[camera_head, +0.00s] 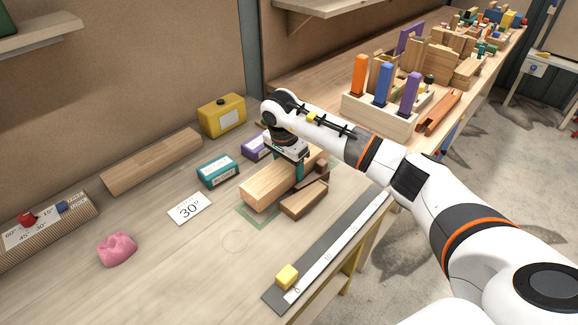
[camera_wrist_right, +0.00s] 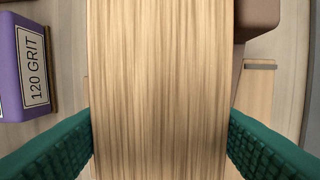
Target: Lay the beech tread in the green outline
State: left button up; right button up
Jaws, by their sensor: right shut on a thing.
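The beech tread (camera_head: 269,185) is a pale wooden block over the green outline (camera_head: 247,213) on the bench. I cannot tell whether the tread touches the bench. My right gripper (camera_head: 299,168) comes from above and is shut on the tread. In the right wrist view the tread (camera_wrist_right: 160,90) fills the middle between the green fingers. My left gripper is not in view.
A brown wooden block (camera_head: 304,204) lies close to the tread's right side. A teal box (camera_head: 217,171), a purple 120 grit box (camera_wrist_right: 22,70) and a "30°" card (camera_head: 190,208) are to the left. A ruler (camera_head: 330,250) with a yellow block (camera_head: 287,276) lies along the front edge.

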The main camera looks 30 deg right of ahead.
aim_at(284, 166)
jog(key=o, duration=1.1)
jog(key=shift+s+f, duration=0.2)
jog(key=shift+f, duration=0.3)
jog(key=o, duration=0.3)
jog(key=shift+a, duration=0.1)
jog(key=shift+o, duration=0.8)
jog(key=shift+w+f, duration=0.15)
jog(key=shift+f, duration=0.05)
jog(key=shift+r+p, duration=0.45)
jog(key=shift+r, duration=0.4)
notch_tip(284, 166, up, 12)
jog(key=a+b, duration=0.1)
jog(key=b, duration=0.1)
jog(key=shift+s+a, duration=0.25)
